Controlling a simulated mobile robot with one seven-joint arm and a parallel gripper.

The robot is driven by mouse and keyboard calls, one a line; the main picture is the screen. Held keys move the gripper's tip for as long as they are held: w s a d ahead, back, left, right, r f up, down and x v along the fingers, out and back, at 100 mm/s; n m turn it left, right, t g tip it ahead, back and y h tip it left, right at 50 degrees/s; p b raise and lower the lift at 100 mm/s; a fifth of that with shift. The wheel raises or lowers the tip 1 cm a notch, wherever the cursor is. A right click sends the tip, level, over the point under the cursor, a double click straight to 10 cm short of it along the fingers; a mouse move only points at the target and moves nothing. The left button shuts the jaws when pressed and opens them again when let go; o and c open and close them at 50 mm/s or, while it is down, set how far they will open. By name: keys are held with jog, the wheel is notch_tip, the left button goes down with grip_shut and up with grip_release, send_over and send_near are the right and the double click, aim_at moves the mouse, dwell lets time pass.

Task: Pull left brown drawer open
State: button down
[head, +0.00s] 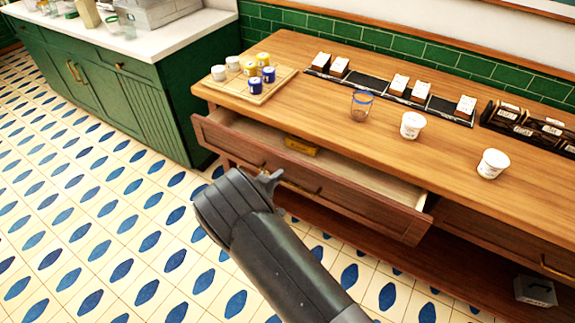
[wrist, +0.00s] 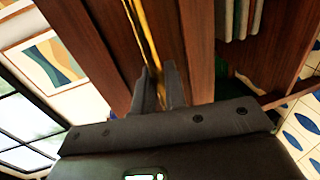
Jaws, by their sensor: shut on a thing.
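The left brown drawer (head: 385,212) of the wooden counter is pulled well out, and its inside shows from above. A yellow item (head: 301,145) lies in it near the back. My gripper (head: 270,181) is at the drawer's front face, left of its middle. In the wrist view my gripper (wrist: 159,80) has its two fingers closed around the brass handle (wrist: 145,35) on the brown drawer front (wrist: 105,45). The exact contact at the handle is partly hidden by the fingers.
The wooden counter (head: 300,75) carries a board of cups (head: 278,86), a glass (head: 361,106) and two white tubs (head: 413,125). A green cabinet (head: 120,105) stands at left. A closed right drawer (head: 490,243) is beside the open one. Tiled floor in front is clear.

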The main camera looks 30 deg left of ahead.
jog(key=f+v, duration=0.3)
jog(key=v, duration=1.1)
jog(key=s+f+v, duration=0.1)
jog(key=f+v, duration=0.2)
jog(key=v, duration=1.2)
jog(key=shift+s, duration=0.15)
jog(key=shift+f, duration=0.1)
jog(key=c, duration=1.8)
grip_release()
jog(key=shift+c, duration=0.2)
jog(key=v, duration=1.1)
